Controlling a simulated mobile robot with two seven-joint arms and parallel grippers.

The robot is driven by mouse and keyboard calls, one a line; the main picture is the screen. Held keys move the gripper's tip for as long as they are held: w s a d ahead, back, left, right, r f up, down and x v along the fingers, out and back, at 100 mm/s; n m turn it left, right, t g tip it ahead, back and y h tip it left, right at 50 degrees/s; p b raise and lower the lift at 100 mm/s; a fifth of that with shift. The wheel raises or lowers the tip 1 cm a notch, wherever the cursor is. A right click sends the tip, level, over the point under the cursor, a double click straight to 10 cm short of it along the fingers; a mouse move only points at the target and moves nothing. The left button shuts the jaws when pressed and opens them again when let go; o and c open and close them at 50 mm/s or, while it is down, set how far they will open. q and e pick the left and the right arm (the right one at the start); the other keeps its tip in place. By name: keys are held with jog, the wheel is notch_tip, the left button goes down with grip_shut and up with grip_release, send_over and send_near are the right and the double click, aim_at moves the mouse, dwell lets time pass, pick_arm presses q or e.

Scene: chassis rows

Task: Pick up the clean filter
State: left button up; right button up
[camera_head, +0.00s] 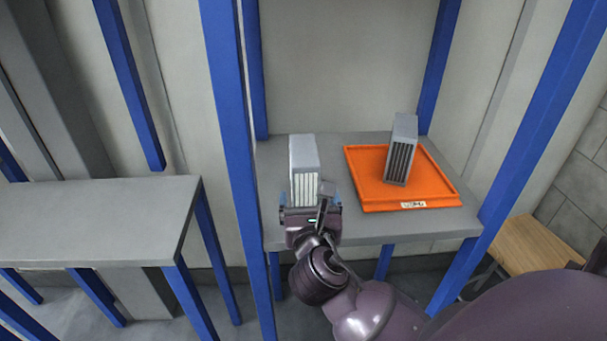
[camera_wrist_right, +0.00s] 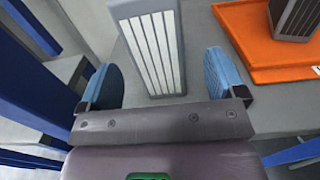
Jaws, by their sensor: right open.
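The clean filter (camera_head: 304,167), a light grey box with white pleats, stands upright on the left part of the grey shelf. It also shows in the right wrist view (camera_wrist_right: 152,45), ahead of the fingers. My right gripper (camera_head: 311,199) is at the near side of this filter, open, with its blue fingertips apart. In the right wrist view the filter's near end lies in line with the gap between the fingers (camera_wrist_right: 163,85). I cannot tell whether the fingers touch it. A second filter (camera_head: 401,152), grey with dark pleats, stands on the orange tray. My left gripper is not in view.
The orange tray (camera_head: 374,195) with a small label lies right of the clean filter on the grey shelf (camera_head: 345,231). Blue posts (camera_head: 231,130) frame the shelf. An empty grey table (camera_head: 95,220) is at the left, and a wooden bench (camera_head: 545,258) at the lower right.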

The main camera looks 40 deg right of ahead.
aim_at(306, 190)
jog(key=shift+x, duration=2.95)
jog(key=shift+w+a+r, duration=0.1)
jog(key=shift+a+r, duration=0.05)
jog(key=shift+a, duration=0.05)
jog(key=c, duration=1.1)
